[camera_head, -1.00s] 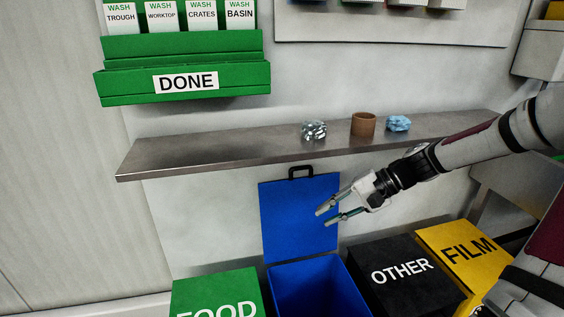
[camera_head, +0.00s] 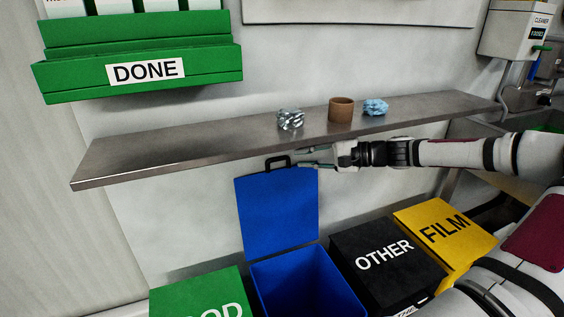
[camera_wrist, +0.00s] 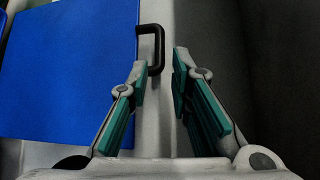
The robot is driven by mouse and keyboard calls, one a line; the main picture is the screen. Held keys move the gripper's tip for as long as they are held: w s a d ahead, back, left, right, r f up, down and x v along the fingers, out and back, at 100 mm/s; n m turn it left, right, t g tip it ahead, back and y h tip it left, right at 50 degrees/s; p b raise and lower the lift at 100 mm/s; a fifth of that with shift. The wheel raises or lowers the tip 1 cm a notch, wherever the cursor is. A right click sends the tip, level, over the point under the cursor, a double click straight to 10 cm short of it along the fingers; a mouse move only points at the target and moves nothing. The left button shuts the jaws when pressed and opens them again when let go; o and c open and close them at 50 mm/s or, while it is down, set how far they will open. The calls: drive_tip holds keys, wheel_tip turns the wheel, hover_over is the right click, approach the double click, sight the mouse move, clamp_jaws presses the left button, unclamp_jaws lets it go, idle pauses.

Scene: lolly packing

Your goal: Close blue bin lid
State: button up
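The blue bin (camera_head: 346,288) stands open below the shelf. Its blue lid (camera_head: 278,214) is raised upright, with a black loop handle (camera_head: 277,161) on its top edge. My gripper (camera_head: 303,158) is to the right of the handle, level with it, pointing left under the shelf. In the wrist view, the lid (camera_wrist: 68,75) fills the left side. The handle (camera_wrist: 157,47) juts from its right edge, just ahead of the gap between my open fingers (camera_wrist: 161,66). I cannot tell whether a finger touches it.
A metal shelf (camera_head: 200,148) runs just above my gripper, with crumpled foil (camera_head: 290,120), a brown cup (camera_head: 340,110) and a blue crumpled item (camera_head: 375,107). A green bin (camera_head: 200,290) stands left of the blue bin. Black OTHER (camera_head: 385,262) and yellow FILM (camera_head: 445,230) bins stand right.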

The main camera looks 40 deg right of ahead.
sight(281, 159)
drive_tip(key=b+x, duration=0.1)
drive_tip(key=x, duration=0.6)
drive_tip(key=shift+w, duration=0.1)
drive_tip(key=shift+c, duration=0.4)
clamp_jaws()
